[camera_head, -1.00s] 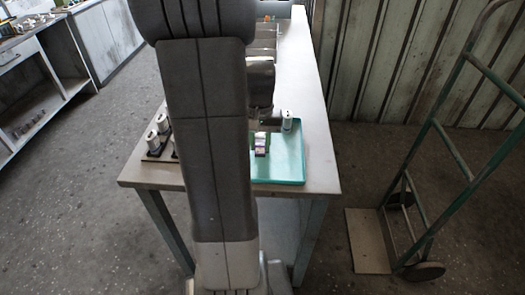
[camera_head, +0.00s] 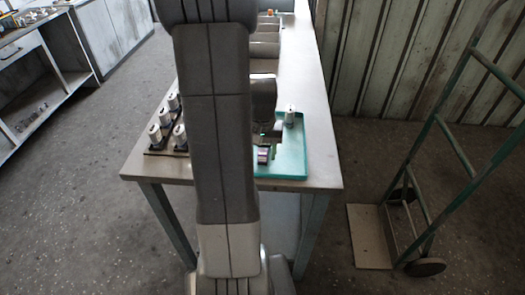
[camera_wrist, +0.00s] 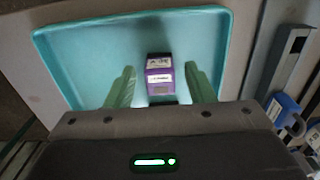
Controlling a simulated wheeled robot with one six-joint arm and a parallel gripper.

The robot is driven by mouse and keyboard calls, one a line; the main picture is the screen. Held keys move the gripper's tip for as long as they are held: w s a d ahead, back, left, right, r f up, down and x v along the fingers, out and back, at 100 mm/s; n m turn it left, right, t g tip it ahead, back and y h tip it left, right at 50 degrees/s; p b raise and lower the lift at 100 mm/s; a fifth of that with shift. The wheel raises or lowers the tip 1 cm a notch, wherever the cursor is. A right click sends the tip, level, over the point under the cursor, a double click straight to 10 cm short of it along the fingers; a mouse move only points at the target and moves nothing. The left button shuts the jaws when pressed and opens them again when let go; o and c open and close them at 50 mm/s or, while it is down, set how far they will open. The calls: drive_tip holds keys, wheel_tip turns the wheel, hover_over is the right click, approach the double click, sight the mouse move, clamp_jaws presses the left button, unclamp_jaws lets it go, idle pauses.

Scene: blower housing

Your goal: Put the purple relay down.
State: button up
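The purple relay (camera_wrist: 159,75) has white labels and sits between my gripper's two green fingers in the wrist view. A narrow gap shows on each side of it, so my gripper (camera_wrist: 161,87) looks open around it. The relay is over the near part of the turquoise tray (camera_wrist: 85,55); whether it rests on the tray floor is hard to tell. In the head view the relay (camera_head: 263,155) shows small beside my arm, above the tray (camera_head: 297,160), with my gripper partly hidden.
Several similar parts (camera_head: 156,134) stand on a dark rack at the table's left. Grey bins (camera_head: 264,50) line the table behind. A hand truck (camera_head: 440,150) stands on the floor right of the table.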

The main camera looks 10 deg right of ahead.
sight(262, 153)
wheel_tip(262, 153, up, 12)
drive_tip(key=shift+r, duration=0.2)
idle(0.5)
drive_tip(key=shift+f, duration=0.1)
wheel_tip(262, 153, down, 13)
drive_tip(key=shift+r, duration=0.15)
drive_tip(key=shift+w+r, duration=0.15)
drive_tip(key=shift+r, duration=0.65)
drive_tip(key=shift+s+r, duration=0.2)
drive_tip(key=shift+r, duration=0.5)
drive_tip(key=shift+w+r, duration=0.1)
